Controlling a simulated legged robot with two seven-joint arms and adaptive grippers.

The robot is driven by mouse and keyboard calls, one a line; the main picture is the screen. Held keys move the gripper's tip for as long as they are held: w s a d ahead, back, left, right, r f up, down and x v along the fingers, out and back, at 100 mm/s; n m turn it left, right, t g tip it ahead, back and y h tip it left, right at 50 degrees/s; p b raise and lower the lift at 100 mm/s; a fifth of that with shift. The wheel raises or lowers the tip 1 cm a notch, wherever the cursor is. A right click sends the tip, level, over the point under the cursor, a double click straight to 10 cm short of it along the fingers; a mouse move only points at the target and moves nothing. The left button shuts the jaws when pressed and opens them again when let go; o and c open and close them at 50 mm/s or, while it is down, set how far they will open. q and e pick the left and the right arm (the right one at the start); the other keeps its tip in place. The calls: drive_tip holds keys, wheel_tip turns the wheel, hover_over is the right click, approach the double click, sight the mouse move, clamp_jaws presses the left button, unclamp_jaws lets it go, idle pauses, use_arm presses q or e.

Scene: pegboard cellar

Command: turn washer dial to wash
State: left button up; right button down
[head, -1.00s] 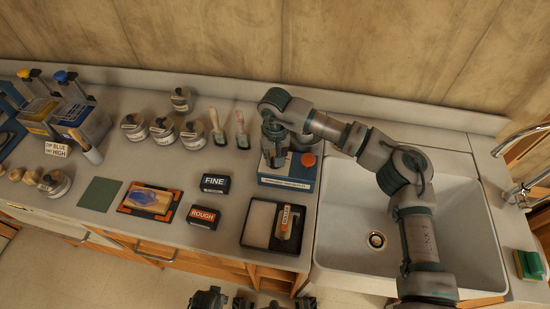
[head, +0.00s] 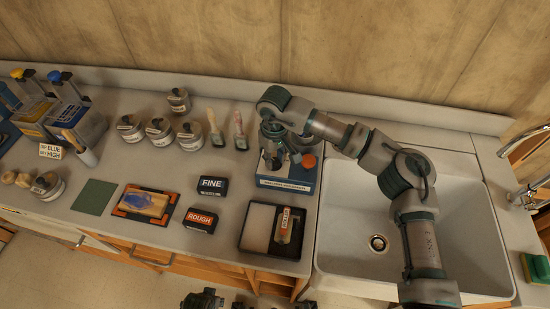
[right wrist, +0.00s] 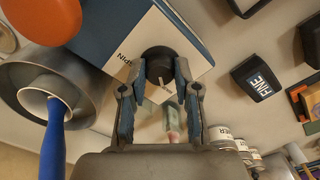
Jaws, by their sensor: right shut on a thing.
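The washer is a blue and white box (head: 289,186) on the counter, left of the sink; it also shows in the right wrist view (right wrist: 97,30). Its dial is a round black knob (right wrist: 158,56) with a white pointer mark, which faces down in the wrist picture.
Brushes (head: 240,131) and several lidded jars (head: 190,136) are to the left. A black tray (head: 259,228) lies in front. The white sink (head: 365,205) is on the right.

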sight(273, 159)
drive_tip(key=shift+w+f, duration=0.1)
drive_tip(key=shift+f, duration=0.05)
drive_tip(key=c, duration=1)
unclamp_jaws()
drive_tip(key=shift+c, duration=0.2)
drive_tip(key=shift+o, duration=1.1)
drive_tip(key=shift+w+a+f, duration=0.1)
drive_tip(key=shift+w, duration=0.15)
drive_tip(key=shift+s+r, duration=0.15)
drive_tip(key=shift+r, duration=0.25)
wheel_tip(273, 159, up, 11)
drive_tip(key=shift+a, duration=0.15)
